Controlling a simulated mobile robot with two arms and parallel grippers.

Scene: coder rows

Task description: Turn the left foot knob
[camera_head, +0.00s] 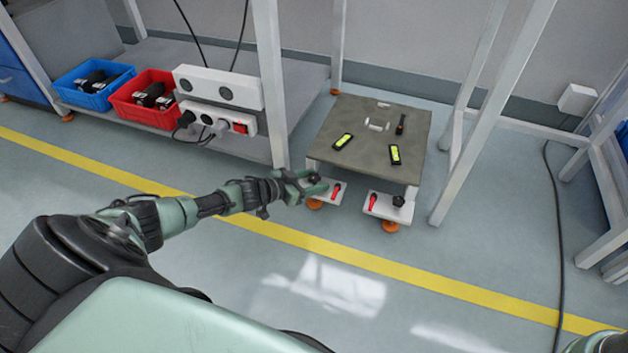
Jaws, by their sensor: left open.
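A low table with a grey-brown top (375,120) stands on the floor at centre right. Its front has two white foot plates, each with a red lever and an orange foot below. The left foot plate (326,196) carries a dark knob (315,178), partly hidden by my left gripper (308,183). The gripper is open, with its fingers at this knob; I cannot tell whether they touch it. The right foot plate (385,208) has a black knob (398,201), clear of the gripper. My right gripper is out of view.
Two spirit levels (343,141) (395,155) and a small black tool (401,125) lie on the table top. White frame posts (271,85) rise close by on both sides. Blue (93,85) and red (143,98) bins sit at left. The floor in front is clear.

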